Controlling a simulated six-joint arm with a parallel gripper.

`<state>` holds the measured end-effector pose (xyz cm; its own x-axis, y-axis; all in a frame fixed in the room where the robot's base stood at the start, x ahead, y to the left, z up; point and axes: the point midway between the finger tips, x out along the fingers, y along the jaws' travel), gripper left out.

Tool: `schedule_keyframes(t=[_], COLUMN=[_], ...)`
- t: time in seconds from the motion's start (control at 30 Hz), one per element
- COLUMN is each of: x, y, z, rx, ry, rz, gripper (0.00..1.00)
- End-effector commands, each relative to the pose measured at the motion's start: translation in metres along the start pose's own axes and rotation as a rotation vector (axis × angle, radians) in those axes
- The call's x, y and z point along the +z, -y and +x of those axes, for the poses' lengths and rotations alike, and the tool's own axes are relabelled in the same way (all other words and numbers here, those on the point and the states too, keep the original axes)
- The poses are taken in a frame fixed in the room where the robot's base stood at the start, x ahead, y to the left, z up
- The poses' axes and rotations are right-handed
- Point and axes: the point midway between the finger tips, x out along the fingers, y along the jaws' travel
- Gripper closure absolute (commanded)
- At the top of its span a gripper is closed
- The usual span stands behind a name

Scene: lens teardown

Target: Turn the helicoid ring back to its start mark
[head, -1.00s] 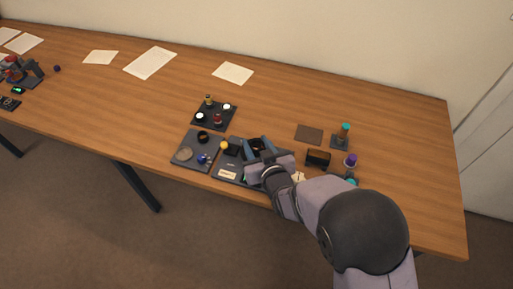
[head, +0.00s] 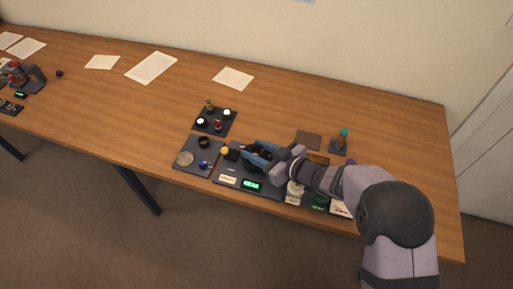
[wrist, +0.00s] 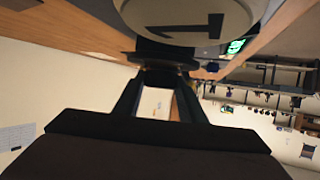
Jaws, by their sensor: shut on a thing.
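In the head view a dark round lens body (head: 259,148) stands in a fixture at the back of the dark work mat (head: 228,182). My gripper (head: 263,158) reaches it from the right and covers much of it. In the wrist view my gripper (wrist: 163,72) has both fingers at a dark ring part (wrist: 163,57), which I take as the helicoid ring, and is shut on it. A pale round face with a "1" mark (wrist: 190,20) shows just beyond. The start mark cannot be made out.
A lit green display (head: 252,185) sits at the mat's front. A parts tray (head: 181,164) lies to the left and another tray (head: 229,127) behind it. A teal-topped bottle (head: 343,135) and a brown pad (head: 309,140) stand to the right.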

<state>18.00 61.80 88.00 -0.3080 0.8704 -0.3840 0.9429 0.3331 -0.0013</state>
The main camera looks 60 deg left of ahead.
Motion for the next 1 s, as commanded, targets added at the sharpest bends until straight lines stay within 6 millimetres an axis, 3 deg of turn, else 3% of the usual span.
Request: schedule_keyframes(t=[0.43, 0.47, 0.53, 1.0], x=[-0.001, -0.0011, -0.0011, -0.0002], y=[-0.0004, -0.0004, -0.0003, -0.0014], z=[0.0002, 0.0002, 0.0002, -0.0094], rx=[-0.008, -0.008, -0.008, -0.006], ry=[-0.003, -0.003, -0.003, -0.002], rz=[-0.005, -0.005, -0.005, -0.005], gripper=[0.86, 0.59, 0.44, 0.44])
